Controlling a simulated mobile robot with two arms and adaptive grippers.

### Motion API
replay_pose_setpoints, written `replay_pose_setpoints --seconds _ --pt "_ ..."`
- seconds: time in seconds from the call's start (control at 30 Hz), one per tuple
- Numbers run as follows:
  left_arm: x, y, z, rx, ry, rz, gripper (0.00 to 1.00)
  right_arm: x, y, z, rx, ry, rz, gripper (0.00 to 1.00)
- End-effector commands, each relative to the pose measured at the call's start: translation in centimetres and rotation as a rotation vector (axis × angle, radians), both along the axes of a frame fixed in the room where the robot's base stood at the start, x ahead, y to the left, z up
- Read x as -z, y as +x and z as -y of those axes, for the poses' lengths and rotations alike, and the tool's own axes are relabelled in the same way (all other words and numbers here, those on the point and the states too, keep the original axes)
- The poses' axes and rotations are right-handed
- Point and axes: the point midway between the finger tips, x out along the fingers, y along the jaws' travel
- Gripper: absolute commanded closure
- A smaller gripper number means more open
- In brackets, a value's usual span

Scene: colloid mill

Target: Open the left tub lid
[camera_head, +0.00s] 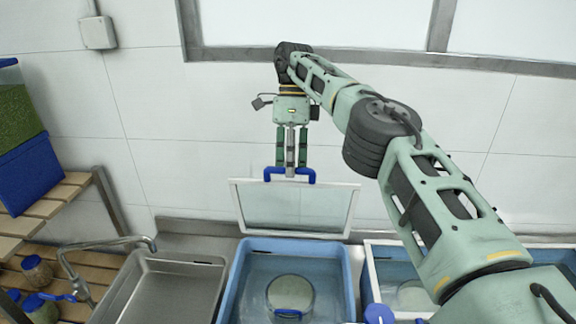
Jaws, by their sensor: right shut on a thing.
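The left tub (233,281) is blue and stands in the lower middle of the head view. Its lid (290,207), a clear panel in a white frame, stands raised at the tub's back edge, so the tub's inside shows. My right gripper (290,170) points down and is shut on the lid's blue handle (309,177) at the top edge. A round pale container with a blue handle (288,314) sits inside the tub. My left gripper is not in view.
A second blue tub (375,252) stands to the right, partly behind my right arm. A steel sink (160,290) with a faucet (105,242) is to the left. Wooden shelves (60,200) with jars and bins stand at the far left. A tiled wall is behind.

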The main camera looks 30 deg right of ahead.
Motion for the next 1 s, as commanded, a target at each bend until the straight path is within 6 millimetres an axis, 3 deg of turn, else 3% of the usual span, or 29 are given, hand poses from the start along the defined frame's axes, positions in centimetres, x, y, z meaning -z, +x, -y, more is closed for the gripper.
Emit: replay_pose_setpoints --seconds 0.03,0.23,0.27,0.47,1.0 --pt "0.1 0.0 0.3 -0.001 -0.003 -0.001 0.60 0.7 0.1 0.1 0.001 -0.005 -0.001 1.00" --pt "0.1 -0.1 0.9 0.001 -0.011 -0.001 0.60 0.7 0.1 0.1 0.000 -0.003 -0.001 1.00" --pt "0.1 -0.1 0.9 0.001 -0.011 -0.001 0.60 0.7 0.1 0.1 0.000 -0.004 0.000 0.85" --pt "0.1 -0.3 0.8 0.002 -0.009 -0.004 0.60 0.5 0.1 0.1 0.001 -0.002 0.000 0.68" --pt "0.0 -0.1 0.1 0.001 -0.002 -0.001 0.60 0.2 0.0 -0.1 -0.001 0.001 0.001 0.68"
